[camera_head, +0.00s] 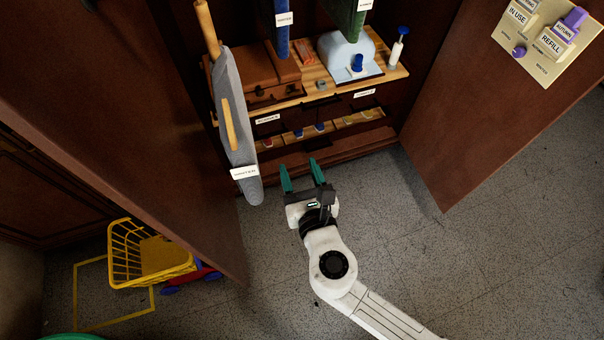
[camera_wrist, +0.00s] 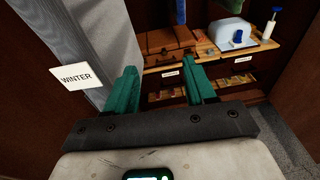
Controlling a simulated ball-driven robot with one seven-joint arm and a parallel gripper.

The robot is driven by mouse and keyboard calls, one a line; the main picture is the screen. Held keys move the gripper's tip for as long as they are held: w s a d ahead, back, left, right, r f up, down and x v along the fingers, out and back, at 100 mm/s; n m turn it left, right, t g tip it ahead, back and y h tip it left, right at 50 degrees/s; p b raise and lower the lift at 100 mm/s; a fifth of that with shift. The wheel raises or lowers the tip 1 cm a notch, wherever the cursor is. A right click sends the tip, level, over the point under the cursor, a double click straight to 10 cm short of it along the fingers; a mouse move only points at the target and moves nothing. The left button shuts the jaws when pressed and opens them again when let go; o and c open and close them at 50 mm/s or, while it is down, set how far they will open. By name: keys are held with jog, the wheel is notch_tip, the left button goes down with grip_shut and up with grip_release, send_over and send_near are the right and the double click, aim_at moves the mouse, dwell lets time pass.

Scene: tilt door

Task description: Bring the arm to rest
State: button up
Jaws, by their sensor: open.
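My gripper (camera_head: 303,170) is open and empty, with its two teal fingers apart. It is held out in front of the open cabinet, pointing at its lower shelves. My white arm reaches in from the lower right of the head view. In the wrist view the gripper (camera_wrist: 162,82) also shows empty between its fingers. A grey hanging item with a WINTER tag (camera_head: 244,172) is just left of the gripper; it also shows at the left of the wrist view (camera_wrist: 94,35). The gripper looks apart from it, though the exact gap is hard to tell.
The left door (camera_head: 150,120) and right door (camera_head: 470,110) stand open on both sides. A wooden shelf (camera_head: 395,75) holds a brown case (camera_head: 244,75) and a pale blue object (camera_head: 342,52). A yellow basket (camera_head: 150,258) is at lower left. The floor (camera_head: 490,270) is clear at right.

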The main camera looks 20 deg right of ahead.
jog(key=shift+d+f, duration=0.3)
jog(key=shift+f, duration=0.35)
jog(key=s+d+f+m+g+h+b, duration=0.1)
jog(key=s+d+f+m+g+h, duration=0.25)
jog(key=d+m, duration=0.6)
jog(key=s+d+f+m+g+h+b, duration=0.15)
jog(key=s+d+m+g, duration=0.25)
jog(key=d+m, duration=0.5)
jog(key=s+a+f+m+g+y+b, duration=0.1)
jog(key=s+a+f+m+g+y, duration=0.1)
jog(key=s+m, duration=0.5)
jog(key=s+a+f+m+g+y+b, duration=0.1)
jog(key=s+a+f+m+g+y, duration=0.1)
jog(key=s+f+m+g+y, duration=0.2)
jog(key=s+f+m+g, duration=0.2)
jog(key=s+m, duration=0.2)
jog(key=m, duration=0.2)
jog(key=shift+y, duration=0.3)
jog(key=shift+s+d, duration=0.1)
